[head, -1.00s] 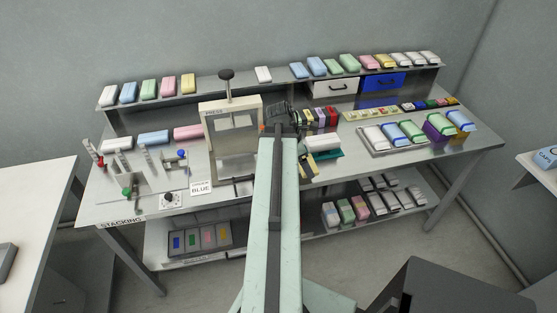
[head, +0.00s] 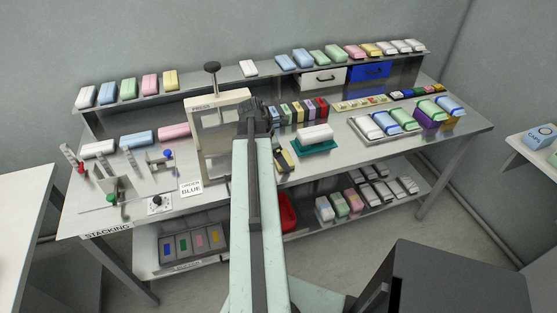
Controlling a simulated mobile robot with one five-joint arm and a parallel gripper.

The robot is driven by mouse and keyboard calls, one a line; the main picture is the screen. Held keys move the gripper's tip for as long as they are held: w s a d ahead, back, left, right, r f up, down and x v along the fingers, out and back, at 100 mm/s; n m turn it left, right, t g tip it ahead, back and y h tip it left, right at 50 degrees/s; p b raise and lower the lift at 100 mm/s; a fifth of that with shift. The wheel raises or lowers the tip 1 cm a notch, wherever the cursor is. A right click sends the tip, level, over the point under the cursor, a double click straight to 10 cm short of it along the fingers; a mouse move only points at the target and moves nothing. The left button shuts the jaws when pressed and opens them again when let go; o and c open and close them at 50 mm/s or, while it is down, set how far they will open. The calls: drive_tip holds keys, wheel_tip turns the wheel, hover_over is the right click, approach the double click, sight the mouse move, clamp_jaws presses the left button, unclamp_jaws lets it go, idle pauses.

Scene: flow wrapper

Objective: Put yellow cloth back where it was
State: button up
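Several folded, cloth-like bundles lie on the bench's raised shelf. One yellow bundle (head: 170,79) is at the right end of the left row, next to a pink one. Another yellow bundle (head: 371,49) is in the right row, between a pink and an orange-yellow one. I cannot tell which is the task's yellow cloth. My gripper (head: 255,116) is dark and small at the far end of my arm, just right of the press (head: 218,101). My arm hides part of it, and I cannot see whether its fingers are open or hold anything.
A white block lies on a green tray (head: 318,147) right of my arm. Several coloured upright packs (head: 300,110) stand behind it. A grey tray (head: 362,133) of bundles is further right. A blue drawer (head: 369,71) sits under the shelf. A red bin (head: 288,212) is below.

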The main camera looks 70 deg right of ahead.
drive_tip(key=o, duration=0.9)
drive_tip(key=shift+o, duration=0.2)
drive_tip(key=shift+r, duration=0.1)
drive_tip(key=shift+r, duration=0.25)
drive_tip(key=p+v, duration=1.1)
drive_tip(key=shift+r, duration=0.3)
drive_tip(key=shift+a, duration=0.1)
